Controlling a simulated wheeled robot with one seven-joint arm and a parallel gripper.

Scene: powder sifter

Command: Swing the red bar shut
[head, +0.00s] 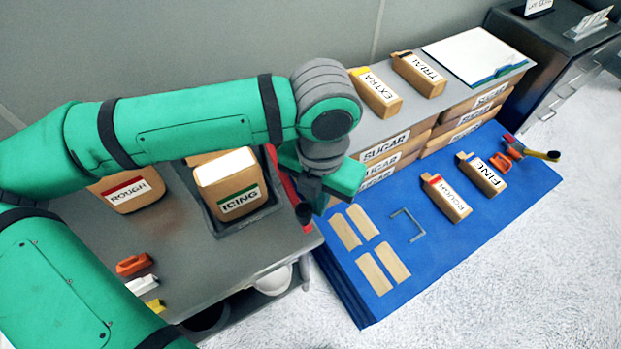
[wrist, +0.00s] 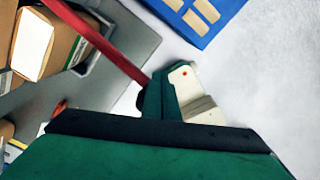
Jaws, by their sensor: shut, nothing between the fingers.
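The red bar (wrist: 112,50) runs diagonally across the upper left of the wrist view, past the tray's corner. Its near end meets or passes behind my gripper (wrist: 166,90); contact is unclear. In the head view, the red bar (head: 309,226) shows in part beside the tray's right side, and my arm hides much of it. My gripper (head: 305,211) points down there, its fingers shut and empty. The grey tray (head: 214,222) holds a brown box labelled ICING (head: 240,202), with a white top and green stripe.
A ROUGH box (head: 130,190) stands left of the tray. Small orange, white and yellow pieces (head: 140,285) lie near the front edge. A blue mat (head: 440,250) at right holds boxes, tan strips and a grey bracket (head: 407,225). SUGAR boxes (head: 395,150) are stacked behind.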

